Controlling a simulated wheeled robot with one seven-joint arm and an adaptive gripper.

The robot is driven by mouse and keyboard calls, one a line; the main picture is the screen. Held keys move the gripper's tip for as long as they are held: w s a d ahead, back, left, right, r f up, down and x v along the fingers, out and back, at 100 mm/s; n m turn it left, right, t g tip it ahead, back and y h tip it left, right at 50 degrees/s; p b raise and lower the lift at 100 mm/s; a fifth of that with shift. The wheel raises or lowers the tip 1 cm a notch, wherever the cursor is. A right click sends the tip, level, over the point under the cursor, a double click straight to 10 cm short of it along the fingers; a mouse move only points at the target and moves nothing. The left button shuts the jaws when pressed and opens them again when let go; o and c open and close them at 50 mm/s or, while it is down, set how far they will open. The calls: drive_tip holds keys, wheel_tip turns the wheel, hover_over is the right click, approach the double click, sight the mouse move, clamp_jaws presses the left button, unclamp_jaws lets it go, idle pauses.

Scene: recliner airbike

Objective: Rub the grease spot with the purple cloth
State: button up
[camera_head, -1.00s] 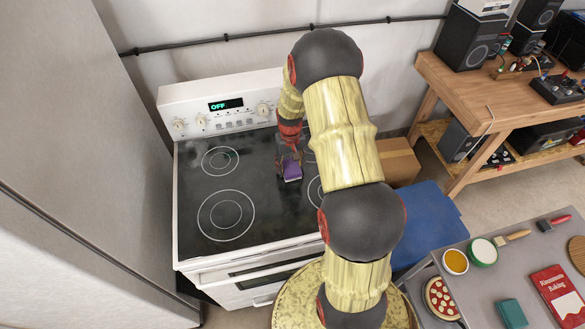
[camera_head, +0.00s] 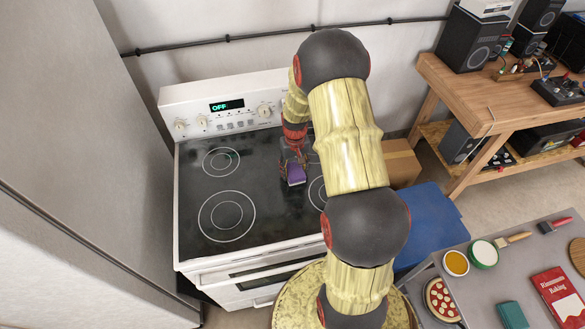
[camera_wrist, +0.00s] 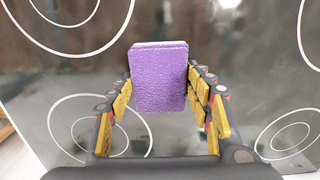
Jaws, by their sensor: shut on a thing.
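The purple cloth (camera_head: 296,175), a small folded pad with a pale edge, is held over the black glass stovetop (camera_head: 250,212), right of its middle. It also shows in the wrist view (camera_wrist: 160,82), upright between the fingers. My gripper (camera_head: 293,164) is shut on the cloth and points down at the glass; its fingers show on both sides of the cloth in the wrist view (camera_wrist: 160,76). The cloth is at or close to the glass; I cannot tell if it touches. Hazy smears show on the glass, but I cannot make out a distinct grease spot.
The stove's back panel (camera_head: 190,99) with knobs and an "OFF" display stands behind the cooktop. My arm hides the stove's right side. A cardboard box (camera_head: 401,164) and a blue bin (camera_head: 425,218) are to the right. A grey table (camera_head: 470,297) holds bowls and a red book.

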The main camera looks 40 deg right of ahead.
drive_tip(key=shift+s, duration=0.3)
drive_tip(key=shift+w+a, duration=0.2)
drive_tip(key=shift+w, duration=1.45)
drive_tip(key=shift+s+d+f, duration=0.1)
drive_tip(key=shift+s+d, duration=0.05)
drive_tip(key=shift+s, duration=1.55)
drive_tip(key=shift+w, duration=1.05)
drive_tip(key=shift+w+b, duration=0.35)
drive_tip(key=shift+w, duration=0.25)
drive_tip(key=shift+s, duration=1.55)
drive_tip(key=shift+w+a, duration=0.2)
drive_tip(key=shift+w, duration=0.6)
drive_tip(key=shift+w+a, duration=0.15)
drive_tip(key=shift+w, duration=0.65)
drive_tip(key=shift+s+d, duration=0.15)
drive_tip(key=shift+s, duration=0.95)
drive_tip(key=shift+s+f, duration=0.1)
drive_tip(key=shift+s, duration=0.4)
drive_tip(key=shift+w, duration=0.15)
